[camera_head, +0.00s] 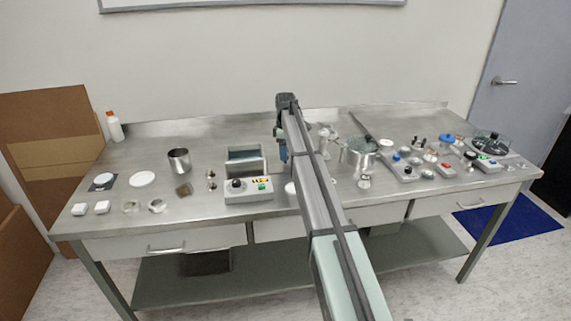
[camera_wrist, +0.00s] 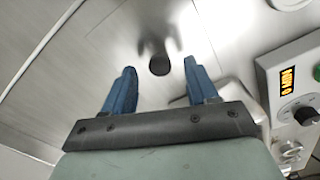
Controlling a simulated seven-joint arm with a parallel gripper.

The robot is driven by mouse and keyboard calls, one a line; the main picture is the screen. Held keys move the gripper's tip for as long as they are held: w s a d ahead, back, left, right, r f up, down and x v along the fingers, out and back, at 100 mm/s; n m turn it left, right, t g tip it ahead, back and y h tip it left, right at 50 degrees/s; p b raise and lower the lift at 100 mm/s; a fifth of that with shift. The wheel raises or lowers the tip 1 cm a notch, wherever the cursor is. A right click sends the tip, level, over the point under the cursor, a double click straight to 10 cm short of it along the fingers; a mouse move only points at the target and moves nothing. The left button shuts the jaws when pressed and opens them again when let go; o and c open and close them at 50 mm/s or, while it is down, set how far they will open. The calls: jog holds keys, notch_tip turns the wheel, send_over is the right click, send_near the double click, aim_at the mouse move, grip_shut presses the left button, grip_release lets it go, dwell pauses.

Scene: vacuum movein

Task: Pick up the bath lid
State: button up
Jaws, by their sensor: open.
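My gripper (camera_wrist: 158,75) is open and empty, with its two blue fingers apart. In the wrist view a small dark round knob (camera_wrist: 159,65) shows between and beyond the fingertips, over a bare steel surface. It looks like the knob of the bath lid, but I cannot make out the lid's edges. No contact with the fingers shows. In the head view my gripper (camera_head: 282,150) hangs just right of the open steel bath (camera_head: 245,160). My arm hides the area beneath it, and I cannot pick out the lid there.
A control box (camera_head: 248,191) stands at the bath's front; a panel with an orange display (camera_wrist: 287,80) is right of my gripper in the wrist view. A steel pot (camera_head: 358,158) and a crowded group of devices stand to the right. A metal cup (camera_head: 179,160) stands left.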

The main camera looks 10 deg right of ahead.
jog(key=shift+f, duration=0.9)
jog(key=shift+c, duration=0.4)
grip_shut()
